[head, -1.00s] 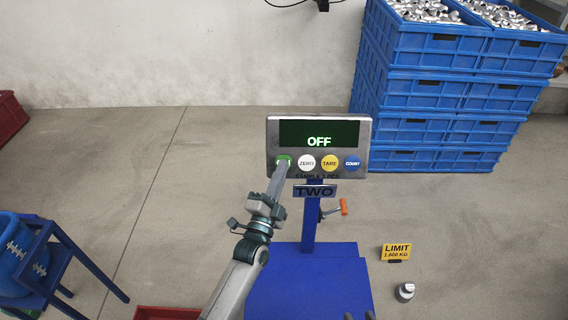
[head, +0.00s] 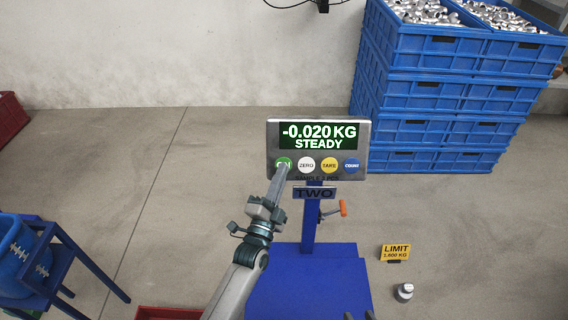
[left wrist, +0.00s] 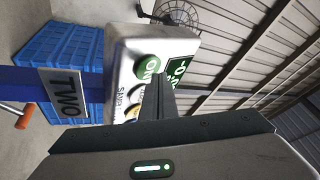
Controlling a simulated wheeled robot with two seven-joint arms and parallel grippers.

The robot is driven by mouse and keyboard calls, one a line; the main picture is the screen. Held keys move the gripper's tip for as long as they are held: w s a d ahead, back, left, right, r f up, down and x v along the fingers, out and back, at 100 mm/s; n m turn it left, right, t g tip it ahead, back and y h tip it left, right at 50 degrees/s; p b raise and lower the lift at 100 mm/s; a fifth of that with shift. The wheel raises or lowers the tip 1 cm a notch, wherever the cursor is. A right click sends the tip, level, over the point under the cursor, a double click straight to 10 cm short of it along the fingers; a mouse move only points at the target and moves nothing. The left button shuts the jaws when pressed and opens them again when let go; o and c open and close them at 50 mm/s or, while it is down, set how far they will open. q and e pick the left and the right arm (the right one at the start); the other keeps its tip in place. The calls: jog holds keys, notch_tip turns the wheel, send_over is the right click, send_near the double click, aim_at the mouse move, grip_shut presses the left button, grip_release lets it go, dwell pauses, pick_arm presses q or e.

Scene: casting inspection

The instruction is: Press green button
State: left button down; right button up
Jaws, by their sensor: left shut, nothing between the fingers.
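The green ON button (head: 283,164) is at the left end of the button row on the grey scale display unit (head: 372,140). The screen (head: 320,135) reads "-0.020 KG STEADY". My left gripper (head: 282,172) is shut and empty, its tip just below and in front of the green button, covering part of it. In the left wrist view the green button (left wrist: 149,68) shows beside my shut fingertips (left wrist: 159,80); I cannot tell whether they touch. Dark tips at the bottom edge of the head view may be my right gripper (head: 360,316); its opening is unclear.
White ZERO (head: 306,165), yellow TARE (head: 329,165) and blue COUNT (head: 352,165) buttons sit right of the green one. A blue post carries the display above the blue platform (head: 310,285). A small weight (head: 404,292) and LIMIT sign (head: 396,252) stand at right. Blue crates (head: 440,110) are stacked behind.

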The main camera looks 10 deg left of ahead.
dwell(0.3)
pick_arm(q)
jog(key=s+d+r+p, duration=0.1)
jog(key=s+r+p, duration=0.1)
jog(key=s+p, duration=0.3)
jog(key=shift+s+r, duration=0.25)
